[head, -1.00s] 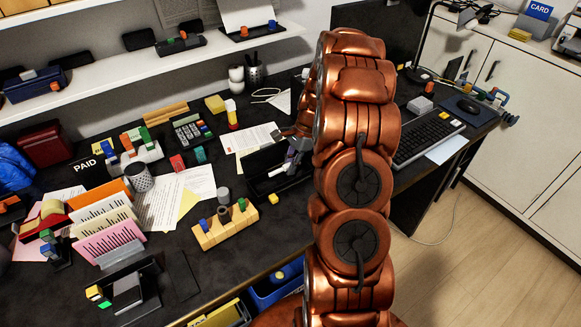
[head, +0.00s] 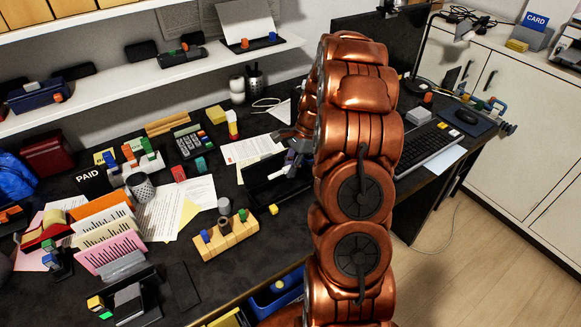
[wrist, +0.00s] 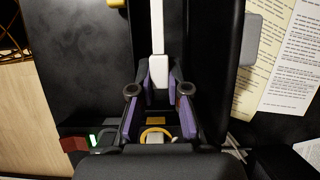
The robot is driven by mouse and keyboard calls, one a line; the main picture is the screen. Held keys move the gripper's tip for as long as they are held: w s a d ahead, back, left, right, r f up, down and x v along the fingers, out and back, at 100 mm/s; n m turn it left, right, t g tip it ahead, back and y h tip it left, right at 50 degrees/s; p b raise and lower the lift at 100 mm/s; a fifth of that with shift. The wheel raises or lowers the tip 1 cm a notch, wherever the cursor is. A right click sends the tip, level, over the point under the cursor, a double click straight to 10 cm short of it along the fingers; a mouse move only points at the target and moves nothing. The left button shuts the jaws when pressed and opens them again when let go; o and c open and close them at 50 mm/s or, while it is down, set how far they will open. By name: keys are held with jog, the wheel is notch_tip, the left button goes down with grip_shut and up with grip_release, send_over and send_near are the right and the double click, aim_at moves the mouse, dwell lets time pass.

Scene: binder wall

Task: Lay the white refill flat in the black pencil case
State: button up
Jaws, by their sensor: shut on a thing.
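The white refill (wrist: 158,70) is a long thin white piece with a wider block-like end. My gripper (wrist: 159,92) is shut on that wider end between its purple-padded fingers, and the thin part runs away to the top of the wrist view. The black pencil case (wrist: 228,60) lies beneath, a dark open box along the refill; how far the refill is above its floor I cannot tell. In the head view the pencil case (head: 257,200) lies open on the dark desk, with my gripper (head: 292,168) over its right part. My arm hides the area to the right.
A yellow block (head: 274,209) lies just in front of the case. A wooden block holder (head: 228,240) with several pegs stands at front left. Papers (head: 250,150) lie behind the case. The keyboard (head: 428,155) is right of my arm.

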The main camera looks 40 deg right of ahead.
jog(key=shift+f+b, duration=0.4)
jog(key=shift+f, duration=1.55)
jog(key=shift+r+p, duration=1)
jog(key=shift+r, duration=2)
jog(key=shift+f, duration=0.1)
jog(key=shift+f+b, duration=0.6)
jog(key=shift+f, duration=1.8)
jog(key=shift+r, duration=0.15)
jog(key=shift+r+p, duration=1)
jog(key=shift+r, duration=1.9)
